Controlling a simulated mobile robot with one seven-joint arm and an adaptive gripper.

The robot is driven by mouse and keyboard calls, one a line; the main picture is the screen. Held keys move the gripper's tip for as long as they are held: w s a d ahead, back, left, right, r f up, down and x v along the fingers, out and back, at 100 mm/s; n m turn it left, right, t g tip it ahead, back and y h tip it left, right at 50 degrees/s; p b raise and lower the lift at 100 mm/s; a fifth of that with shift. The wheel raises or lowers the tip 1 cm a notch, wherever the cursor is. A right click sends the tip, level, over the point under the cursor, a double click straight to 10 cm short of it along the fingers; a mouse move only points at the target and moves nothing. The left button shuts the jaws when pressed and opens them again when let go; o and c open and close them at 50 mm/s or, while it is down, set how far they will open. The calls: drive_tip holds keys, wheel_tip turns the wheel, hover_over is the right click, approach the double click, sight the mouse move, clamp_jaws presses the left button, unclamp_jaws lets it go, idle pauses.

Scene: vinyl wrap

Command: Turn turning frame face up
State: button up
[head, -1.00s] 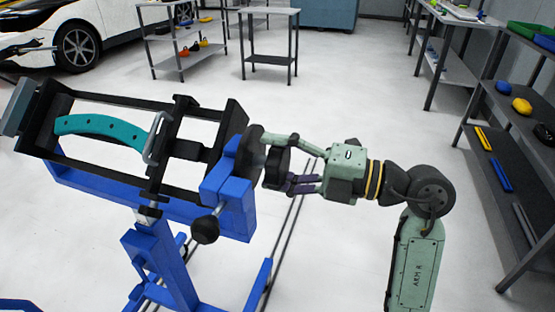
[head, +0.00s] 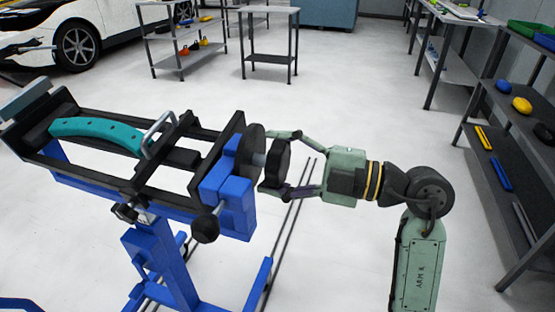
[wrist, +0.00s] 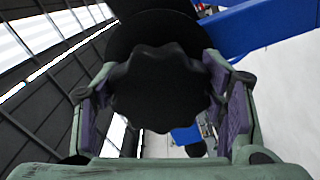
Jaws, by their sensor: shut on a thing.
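The turning frame (head: 182,200) is a black rectangular frame on a blue stand (head: 160,262). It now lies nearly flat, with a teal curved piece (head: 97,133) and a grey handle (head: 160,130) on its upper side. A black lobed knob (head: 276,164) sits at its right end, in front of a dark round disc (head: 250,152). My gripper (head: 286,163) is shut on the knob from the right. In the wrist view the knob (wrist: 160,88) fills the middle, with a purple-padded finger on each side. The frame's underside is mostly hidden.
A smaller black knob (head: 205,228) sticks out from the stand below the disc. Shelves with coloured parts (head: 520,160) stand at the right. Grey tables (head: 268,48) and a white car (head: 90,30) are at the back. The floor between is clear.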

drive_tip(key=shift+m, duration=1.2)
drive_tip(key=o, duration=1.7)
drive_tip(key=v, duration=1.2)
